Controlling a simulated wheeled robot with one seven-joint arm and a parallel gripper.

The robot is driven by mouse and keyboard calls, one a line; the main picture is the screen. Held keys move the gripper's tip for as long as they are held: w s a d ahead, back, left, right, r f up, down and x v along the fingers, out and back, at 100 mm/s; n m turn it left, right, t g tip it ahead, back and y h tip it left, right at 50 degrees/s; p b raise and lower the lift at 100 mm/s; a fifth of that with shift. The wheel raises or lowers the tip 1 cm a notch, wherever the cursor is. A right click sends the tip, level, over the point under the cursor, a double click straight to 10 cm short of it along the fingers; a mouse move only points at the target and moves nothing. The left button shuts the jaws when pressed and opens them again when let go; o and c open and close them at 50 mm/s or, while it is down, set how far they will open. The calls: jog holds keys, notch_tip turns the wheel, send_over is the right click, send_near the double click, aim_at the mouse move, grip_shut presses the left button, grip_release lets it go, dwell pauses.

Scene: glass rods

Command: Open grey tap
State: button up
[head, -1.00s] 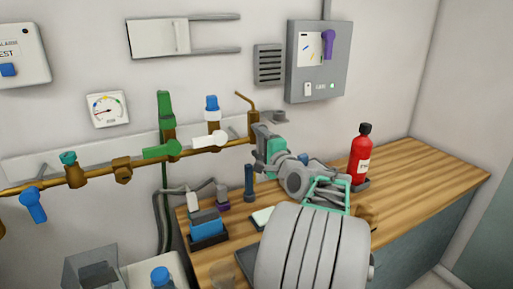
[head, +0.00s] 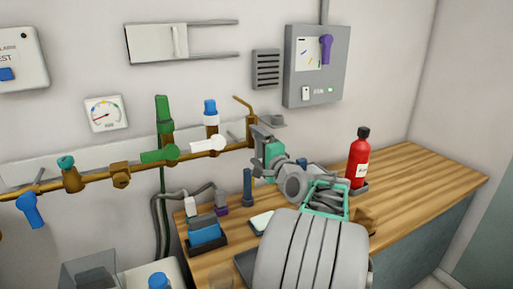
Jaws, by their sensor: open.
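A grey piece (head: 272,121), which looks like the grey tap's handle, sits at the right end of the brass pipe (head: 100,177), close to the wall. Its lower part is hidden behind my gripper. My gripper (head: 260,136) is open at the pipe's right end, just below and beside this grey piece. I cannot tell whether they touch. My arm with teal bands reaches up to it from the lower right.
The pipe also carries a white-handled tap (head: 209,144), a green tap (head: 160,155) and a blue tap (head: 32,211). On the wooden counter (head: 430,180) stand a red extinguisher (head: 358,160), a dark blue cylinder (head: 247,187) and a blue box (head: 205,234). The counter's right side is clear.

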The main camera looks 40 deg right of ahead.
jog(key=v, duration=0.7)
jog(key=shift+s+b, duration=0.3)
jog(key=shift+s, duration=0.1)
jog(key=shift+a, duration=0.15)
